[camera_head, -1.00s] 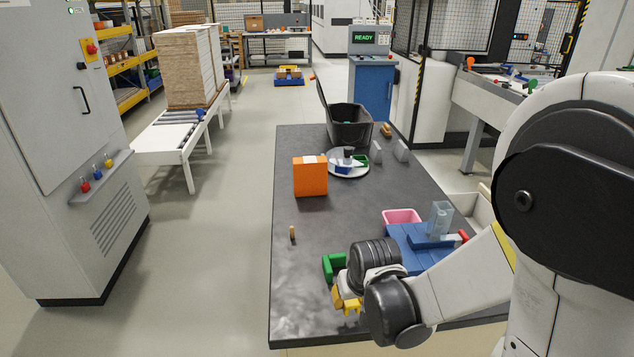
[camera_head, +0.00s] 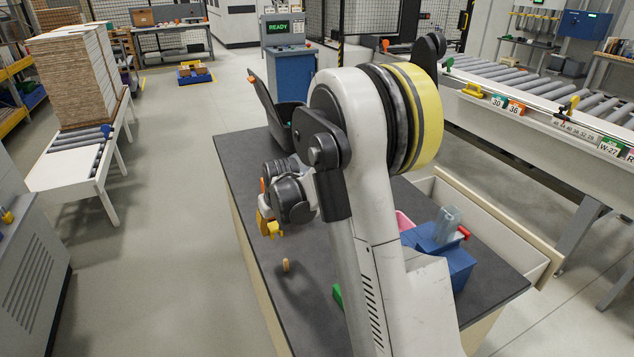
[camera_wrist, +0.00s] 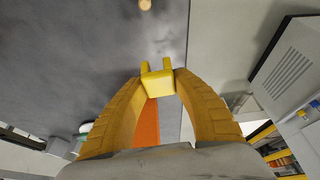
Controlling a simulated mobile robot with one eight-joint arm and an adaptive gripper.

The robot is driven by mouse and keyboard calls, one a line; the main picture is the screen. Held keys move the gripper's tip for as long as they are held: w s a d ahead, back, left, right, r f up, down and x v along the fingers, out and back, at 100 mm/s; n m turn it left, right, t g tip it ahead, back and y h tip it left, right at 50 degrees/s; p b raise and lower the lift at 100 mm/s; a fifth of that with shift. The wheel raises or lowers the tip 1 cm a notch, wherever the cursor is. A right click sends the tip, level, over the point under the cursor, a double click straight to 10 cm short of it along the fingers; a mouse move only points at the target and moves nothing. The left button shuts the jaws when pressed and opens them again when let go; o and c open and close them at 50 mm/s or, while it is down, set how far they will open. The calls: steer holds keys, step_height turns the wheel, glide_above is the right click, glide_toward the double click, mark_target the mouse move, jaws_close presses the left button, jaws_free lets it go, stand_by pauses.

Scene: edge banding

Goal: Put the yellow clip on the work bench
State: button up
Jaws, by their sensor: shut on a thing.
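My gripper (camera_head: 267,226) is shut on the yellow clip (camera_wrist: 158,84). In the wrist view the clip sits between the yellow fingertips, its two prongs pointing away from the palm. In the head view the clip (camera_head: 275,230) is small and hard to tell from the yellow fingers. The gripper is held above the left edge area of the dark-topped bench (camera_head: 310,271), whose top also fills much of the wrist view (camera_wrist: 85,60). My arm hides much of the bench top.
A small wooden peg (camera_head: 286,265) stands on the bench near its left side. An orange box (camera_wrist: 148,124) shows behind the clip. Open floor lies left.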

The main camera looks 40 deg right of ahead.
steer(key=w+d+r+p, duration=0.25)
steer(key=w+d, duration=0.35)
steer(key=d, duration=0.5)
steer(key=b, duration=0.5)
glide_above(265, 237)
steer(key=s, duration=0.1)
steer(key=shift+m, duration=0.4)
steer(key=f, duration=0.7)
steer(key=shift+s+a, duration=0.1)
steer(key=shift+a, duration=0.1)
steer(key=shift+f+b, duration=0.75)
steer(key=shift+f, duration=1.15)
steer(key=shift+f, duration=0.2)
steer(key=o, duration=0.8)
steer(key=shift+r, duration=0.1)
